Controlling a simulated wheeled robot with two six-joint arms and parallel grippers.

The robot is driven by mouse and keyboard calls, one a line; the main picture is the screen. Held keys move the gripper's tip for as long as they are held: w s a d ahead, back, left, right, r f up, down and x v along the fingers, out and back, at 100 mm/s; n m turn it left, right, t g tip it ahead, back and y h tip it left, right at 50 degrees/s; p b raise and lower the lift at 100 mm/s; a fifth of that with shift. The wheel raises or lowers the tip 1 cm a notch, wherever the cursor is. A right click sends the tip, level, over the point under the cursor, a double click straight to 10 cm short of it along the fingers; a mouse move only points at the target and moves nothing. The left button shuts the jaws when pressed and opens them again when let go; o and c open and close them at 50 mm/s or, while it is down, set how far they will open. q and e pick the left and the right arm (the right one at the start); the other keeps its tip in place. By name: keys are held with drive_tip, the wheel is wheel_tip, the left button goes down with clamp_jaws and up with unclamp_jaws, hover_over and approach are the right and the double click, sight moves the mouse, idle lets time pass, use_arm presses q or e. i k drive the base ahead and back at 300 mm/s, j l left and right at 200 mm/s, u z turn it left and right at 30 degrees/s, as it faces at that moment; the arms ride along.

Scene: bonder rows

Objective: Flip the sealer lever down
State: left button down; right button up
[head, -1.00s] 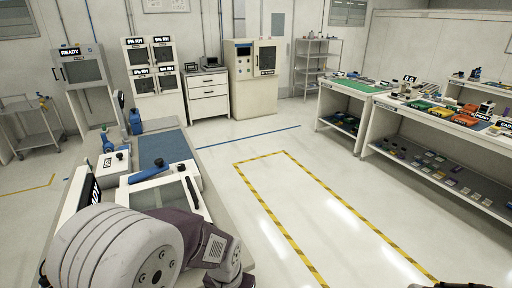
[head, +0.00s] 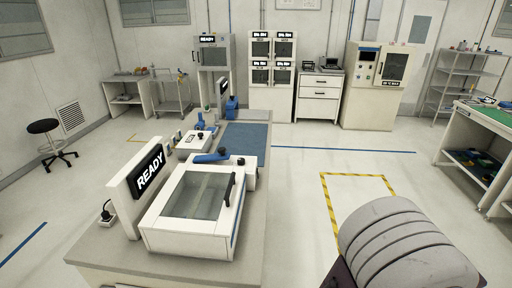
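A white machine (head: 185,238) with a glass lid (head: 197,194) stands at the near end of the bench. A lit READY sign (head: 149,172) stands at its left. A black bar handle (head: 229,188) is on the lid's right side. A blue lever (head: 210,157) lies nearly flat behind the lid, beside a black knob (head: 241,161). No label in view says sealer, and I cannot tell which of these is the sealer lever. Neither gripper is in view; only a grey link of one of my arms shows at the lower right.
A smaller white unit (head: 194,142) with blue parts and a blue mat (head: 243,138) lie farther along the bench (head: 100,253). Cabinets (head: 272,75) line the back wall. A black stool (head: 50,143) stands at left. Floor right of the bench is open, with a yellow-black marking (head: 330,205).

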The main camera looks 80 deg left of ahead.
sight(222, 155)
drive_tip(key=i+u, duration=0.7)
drive_tip(key=u, duration=0.2)
drive_tip(key=i+l+u, duration=0.2)
drive_tip(key=i+u, duration=0.25)
drive_tip(key=i+j+u, duration=0.15)
drive_tip(key=u, duration=0.35)
drive_tip(key=i+u, duration=0.3)
drive_tip(key=u, duration=0.15)
drive_tip(key=i+u, duration=0.25)
drive_tip(key=u, duration=0.25)
drive_tip(key=i+u, duration=0.2)
drive_tip(key=u, duration=0.25)
drive_tip(key=i+l+u, duration=0.2)
drive_tip(key=u, duration=0.3)
drive_tip(key=i+l+u, duration=0.2)
drive_tip(key=u, duration=0.25)
drive_tip(key=i+l+u, duration=0.1)
drive_tip(key=l+u, duration=0.25)
drive_tip(key=u, duration=0.15)
